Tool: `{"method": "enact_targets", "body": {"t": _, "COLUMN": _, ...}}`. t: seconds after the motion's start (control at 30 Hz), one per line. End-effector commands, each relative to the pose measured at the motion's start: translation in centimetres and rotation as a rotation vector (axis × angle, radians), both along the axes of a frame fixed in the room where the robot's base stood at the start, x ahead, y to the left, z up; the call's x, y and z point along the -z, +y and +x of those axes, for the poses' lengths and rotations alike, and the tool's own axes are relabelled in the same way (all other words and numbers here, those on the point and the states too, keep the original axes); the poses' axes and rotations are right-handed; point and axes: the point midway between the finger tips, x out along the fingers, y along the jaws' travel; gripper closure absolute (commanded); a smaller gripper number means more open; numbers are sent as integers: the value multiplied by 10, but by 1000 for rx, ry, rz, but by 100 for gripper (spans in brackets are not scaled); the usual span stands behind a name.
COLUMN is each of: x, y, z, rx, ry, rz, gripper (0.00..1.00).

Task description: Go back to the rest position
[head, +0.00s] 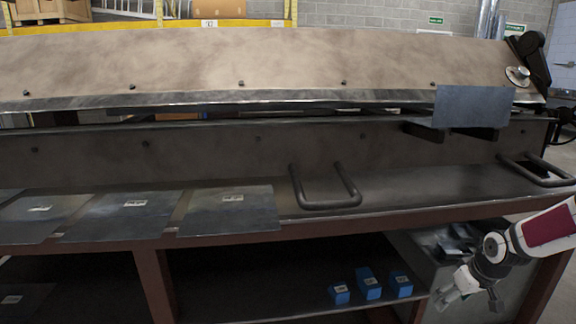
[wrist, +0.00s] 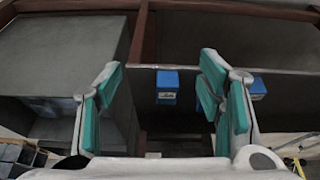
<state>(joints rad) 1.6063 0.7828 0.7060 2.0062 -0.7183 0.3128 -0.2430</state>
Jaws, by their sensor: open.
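My gripper (head: 468,295) is at the lower right in the head view, in front of the machine's lower shelf. In the wrist view my gripper (wrist: 160,105) shows two teal-padded fingers spread apart, with nothing between them. It is open and empty. Beyond the fingers, a blue block (wrist: 167,87) with a pale label shows on the shelf. Another blue block (wrist: 259,88) is partly hidden behind the right finger.
A long bending machine (head: 250,65) spans the view. Labelled sheets (head: 230,212) lie on its ledge at left; another sheet (head: 470,106) stands at the right of the beam. Handles (head: 330,203) stick out in front. Three blue blocks (head: 369,284) sit on the lower shelf.

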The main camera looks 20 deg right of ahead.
Motion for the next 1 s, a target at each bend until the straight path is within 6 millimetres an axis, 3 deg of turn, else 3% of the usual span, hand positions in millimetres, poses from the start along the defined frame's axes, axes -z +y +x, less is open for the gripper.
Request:
{"method": "enact_targets", "body": {"t": 0.37, "x": -33, "y": 39, "z": 7, "rx": -51, "ry": 135, "rz": -35, "gripper": 39}}
{"method": "enact_targets", "body": {"t": 0.57, "x": -68, "y": 77, "z": 9, "rx": -81, "ry": 241, "rz": -77, "gripper": 39}}
{"method": "enact_targets", "body": {"t": 0.77, "x": -127, "y": 139, "z": 3, "rx": -91, "ry": 351, "rz": -149, "gripper": 39}}
{"method": "enact_targets", "body": {"t": 1.0, "x": -191, "y": 221, "z": -22, "rx": -73, "ry": 404, "rz": -207, "gripper": 39}}
